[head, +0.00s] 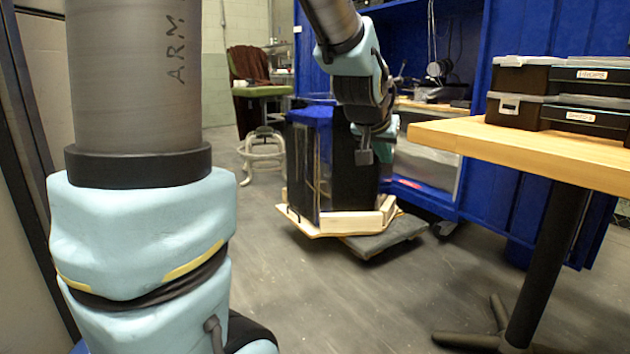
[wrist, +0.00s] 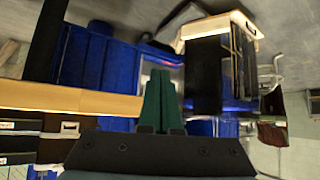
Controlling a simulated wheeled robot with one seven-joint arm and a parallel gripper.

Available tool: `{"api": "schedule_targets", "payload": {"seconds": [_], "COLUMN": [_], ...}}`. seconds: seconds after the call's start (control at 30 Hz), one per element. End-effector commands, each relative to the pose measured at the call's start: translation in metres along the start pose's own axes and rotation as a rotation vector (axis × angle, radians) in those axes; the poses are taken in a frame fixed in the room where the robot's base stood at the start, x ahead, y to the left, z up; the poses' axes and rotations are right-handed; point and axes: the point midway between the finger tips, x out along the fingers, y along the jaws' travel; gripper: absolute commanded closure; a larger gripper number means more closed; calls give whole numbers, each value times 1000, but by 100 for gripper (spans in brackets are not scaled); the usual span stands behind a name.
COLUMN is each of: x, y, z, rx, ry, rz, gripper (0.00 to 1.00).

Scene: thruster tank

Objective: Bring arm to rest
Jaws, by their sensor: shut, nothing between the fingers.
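My arm (head: 140,230) fills the left of the head view, and its far end reaches in from the top middle. My gripper (head: 364,156) hangs in the air, in the picture in front of a black tank (head: 345,165) on a wooden base. The fingers of my gripper also show in the wrist view (wrist: 161,100); they are together with nothing between them. The wrist view appears upside down.
A wooden table (head: 520,150) stands at the right with black cases (head: 580,115) on it. A blue cabinet (head: 500,215) stands behind. A green chair (head: 260,92) is at the back left. The grey floor (head: 350,300) between my arm and the table leg is clear.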

Motion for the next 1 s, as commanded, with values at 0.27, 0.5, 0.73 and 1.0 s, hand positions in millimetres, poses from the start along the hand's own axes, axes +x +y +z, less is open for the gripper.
{"api": "schedule_targets", "payload": {"seconds": [0.27,0.5,0.73,1.0], "x": [-16,-54,-92,-140], "y": [-94,-118,-118,-118], "z": [159,257,239,184], "rx": [-197,-348,-371,-370], "ry": [-397,-642,-684,-681], "rz": [-143,-190,-193,-193], "gripper": [100,100,100,100]}}
